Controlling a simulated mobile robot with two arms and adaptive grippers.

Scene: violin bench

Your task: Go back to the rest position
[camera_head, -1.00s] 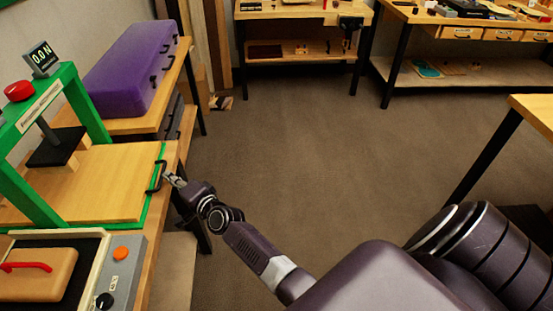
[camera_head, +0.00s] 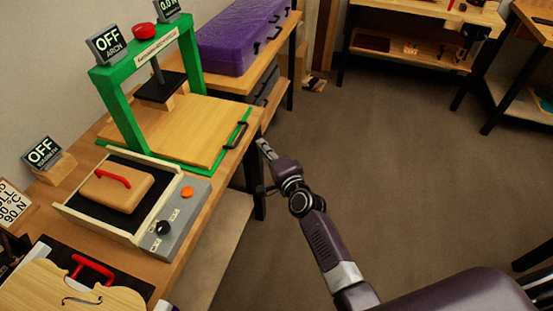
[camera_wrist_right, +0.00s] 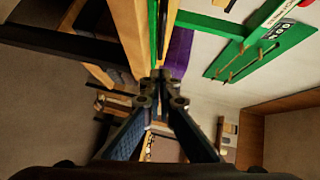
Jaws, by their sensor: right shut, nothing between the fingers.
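My right gripper (camera_head: 264,147) is shut and empty. It is in the air just off the front edge of the left workbench, to the right of the black handle (camera_head: 237,135) on the green press's wooden board (camera_head: 165,128), with a small gap between them. In the right wrist view the right gripper's fingertips (camera_wrist_right: 162,76) meet with nothing between them. The bench edge and the green press frame (camera_wrist_right: 245,40) lie beyond them. My left gripper is not in view.
The workbench (camera_head: 226,190) carries the green press (camera_head: 118,105), a heating box (camera_head: 170,235) with a red-handled block, and a violin body (camera_head: 60,290). A purple case (camera_head: 240,45) lies behind the press. The brown floor (camera_head: 400,160) to the right is open.

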